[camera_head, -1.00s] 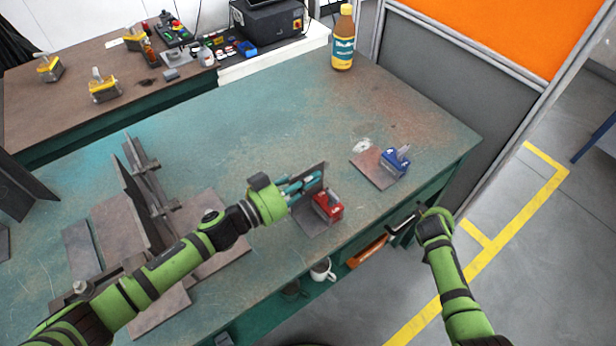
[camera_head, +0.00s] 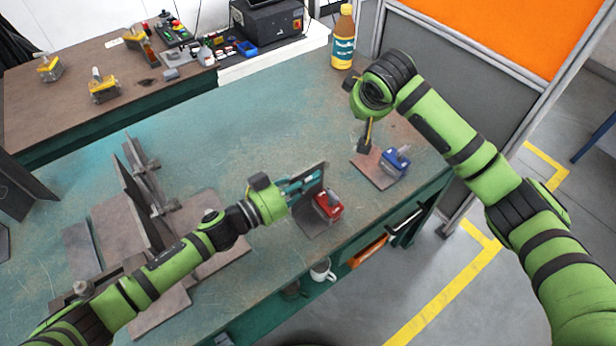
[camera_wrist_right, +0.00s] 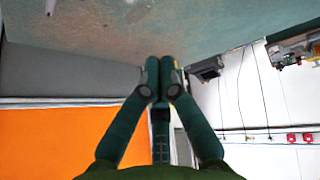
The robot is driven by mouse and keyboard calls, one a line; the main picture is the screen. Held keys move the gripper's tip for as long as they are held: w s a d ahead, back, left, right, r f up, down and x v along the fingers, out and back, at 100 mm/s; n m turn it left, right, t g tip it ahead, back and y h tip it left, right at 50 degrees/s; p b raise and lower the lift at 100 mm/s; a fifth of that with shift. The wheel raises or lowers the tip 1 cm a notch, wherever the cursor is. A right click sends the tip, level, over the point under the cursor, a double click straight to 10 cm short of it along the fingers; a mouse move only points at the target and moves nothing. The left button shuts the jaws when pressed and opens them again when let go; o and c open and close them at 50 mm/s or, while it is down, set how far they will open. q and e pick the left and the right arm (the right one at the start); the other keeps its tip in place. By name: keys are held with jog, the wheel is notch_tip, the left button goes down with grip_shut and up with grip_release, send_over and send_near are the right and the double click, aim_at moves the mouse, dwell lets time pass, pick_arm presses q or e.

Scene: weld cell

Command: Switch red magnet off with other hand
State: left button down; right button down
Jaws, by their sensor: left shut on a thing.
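The red magnet (camera_head: 328,206) sits on a dark flat plate (camera_head: 312,224) near the front edge of the bench, against an upright dark plate (camera_head: 313,180). My left gripper (camera_head: 307,181) is shut on the upright plate, just left of and behind the red magnet. My right gripper (camera_head: 366,136) points down over the bench, behind and left of the blue magnet (camera_head: 396,161), apart from the red magnet. Its fingertips lie together in the right wrist view (camera_wrist_right: 160,68), with nothing seen between them.
The blue magnet stands by a rusty plate (camera_head: 371,170). A yellow bottle (camera_head: 343,40) stands at the back edge. Dark steel plates and an upright fixture (camera_head: 145,190) fill the left of the bench. A white mug (camera_head: 322,270) is on the shelf below. The bench middle is clear.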

jog(key=s+a+f+n+g, duration=0.1)
jog(key=s+a+g, duration=0.15)
jog(key=s, duration=0.45)
jog(key=s+a+f+n+g, duration=0.15)
jog(key=s+g, duration=0.25)
jog(key=s, duration=0.4)
jog(key=shift+w+d+f, duration=0.1)
jog(key=shift+f, duration=2.05)
jog(key=shift+w+f, duration=0.1)
jog(key=shift+f, duration=2.05)
